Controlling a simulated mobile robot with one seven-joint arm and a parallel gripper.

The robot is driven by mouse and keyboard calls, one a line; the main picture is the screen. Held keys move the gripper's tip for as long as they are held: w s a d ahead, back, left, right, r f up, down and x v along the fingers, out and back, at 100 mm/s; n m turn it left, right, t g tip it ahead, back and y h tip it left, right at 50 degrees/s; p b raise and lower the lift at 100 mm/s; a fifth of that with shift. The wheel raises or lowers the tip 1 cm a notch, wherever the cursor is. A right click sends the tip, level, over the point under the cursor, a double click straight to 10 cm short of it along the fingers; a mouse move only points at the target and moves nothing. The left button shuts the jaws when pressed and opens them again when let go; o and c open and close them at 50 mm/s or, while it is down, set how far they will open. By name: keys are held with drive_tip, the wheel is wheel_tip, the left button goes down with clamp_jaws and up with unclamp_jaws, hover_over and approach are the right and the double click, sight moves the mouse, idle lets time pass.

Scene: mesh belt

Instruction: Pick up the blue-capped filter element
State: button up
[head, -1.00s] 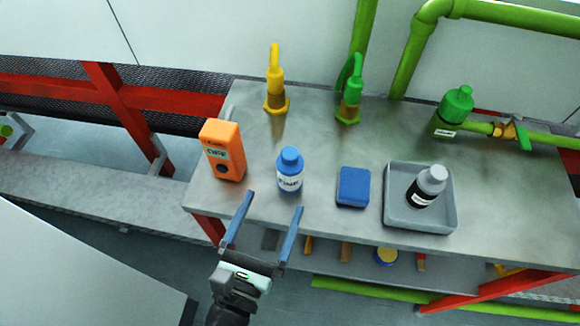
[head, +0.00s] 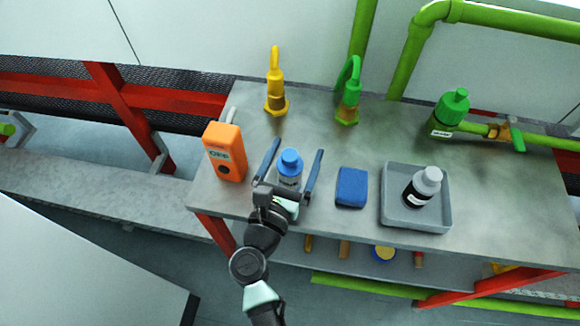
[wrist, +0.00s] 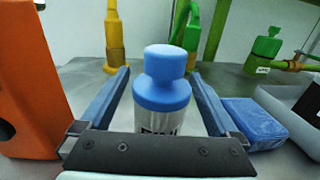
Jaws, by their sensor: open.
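The blue-capped filter element (head: 290,163) stands upright on the grey table, a white labelled body under a blue cap. My gripper (head: 295,152) is open, with one blue finger on each side of it. In the wrist view the filter element (wrist: 161,92) stands between the two fingers of my gripper (wrist: 163,78), with a gap visible on each side. Its lower part is hidden behind the gripper's dark palm bar.
An orange meter (head: 225,152) stands close to the left finger. A blue block (head: 352,187) lies to the right. Beyond it, a grey tray (head: 446,213) holds a white-capped black bottle (head: 423,187). Yellow (head: 275,88) and green (head: 348,95) fittings stand behind.

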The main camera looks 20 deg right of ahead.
clamp_jaws()
idle(0.5)
drive_tip(key=shift+r, duration=0.1)
